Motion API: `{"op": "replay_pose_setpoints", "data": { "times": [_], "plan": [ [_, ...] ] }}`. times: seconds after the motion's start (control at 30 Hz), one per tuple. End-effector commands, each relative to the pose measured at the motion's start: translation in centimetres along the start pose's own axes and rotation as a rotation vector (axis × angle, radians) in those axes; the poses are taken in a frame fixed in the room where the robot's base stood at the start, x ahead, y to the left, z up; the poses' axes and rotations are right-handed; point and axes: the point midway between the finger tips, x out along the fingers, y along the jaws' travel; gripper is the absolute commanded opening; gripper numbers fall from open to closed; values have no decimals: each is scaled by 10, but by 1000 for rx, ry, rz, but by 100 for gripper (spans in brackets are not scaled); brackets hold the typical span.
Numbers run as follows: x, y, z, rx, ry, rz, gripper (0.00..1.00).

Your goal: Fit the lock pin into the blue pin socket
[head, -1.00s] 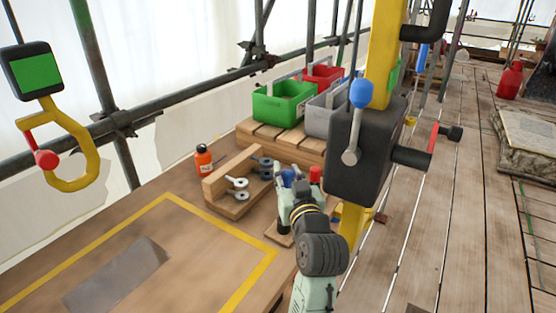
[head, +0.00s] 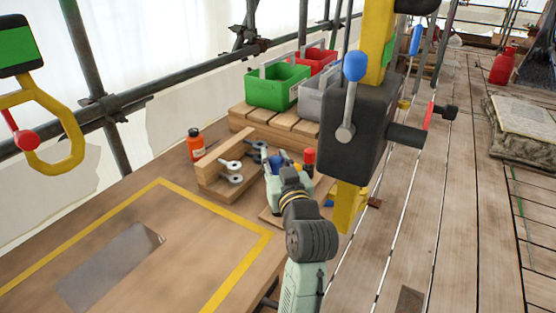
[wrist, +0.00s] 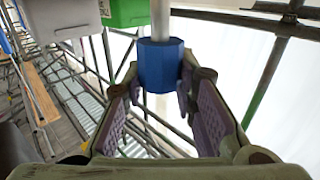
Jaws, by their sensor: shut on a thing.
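My gripper (wrist: 162,85) is shut on a blue faceted piece (wrist: 160,66) with a pale rod through it, which I take to be the lock pin. Its rod runs to the top of the wrist view, which looks upside down. In the head view my gripper (head: 277,180) is over the workbench, left of the black block on the yellow post, with a small blue part (head: 277,164) at its tip. I cannot tell if that blue is the pin or the blue pin socket. The socket is not clearly seen.
A wooden rack with grey pieces (head: 230,180) and an orange bottle (head: 195,146) stand left of my gripper. A red-and-black piece (head: 308,160) is close on its right. Green (head: 276,88) and grey bins stand behind. The yellow-framed bench area is mostly clear, with a grey patch (head: 110,267).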

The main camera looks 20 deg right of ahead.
Motion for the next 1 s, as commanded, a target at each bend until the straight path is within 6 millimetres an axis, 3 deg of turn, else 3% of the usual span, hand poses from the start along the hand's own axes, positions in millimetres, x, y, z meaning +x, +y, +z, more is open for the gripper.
{"op": "replay_pose_setpoints", "data": {
  "times": [0.1, 0.3, 1.0],
  "plan": [
    [0, 2, 20, 3, -4, 4, 0],
    [0, 3, 33, 4, -6, 7, 0],
    [0, 4, 34, 6, -10, 9, 0]
  ]
}}
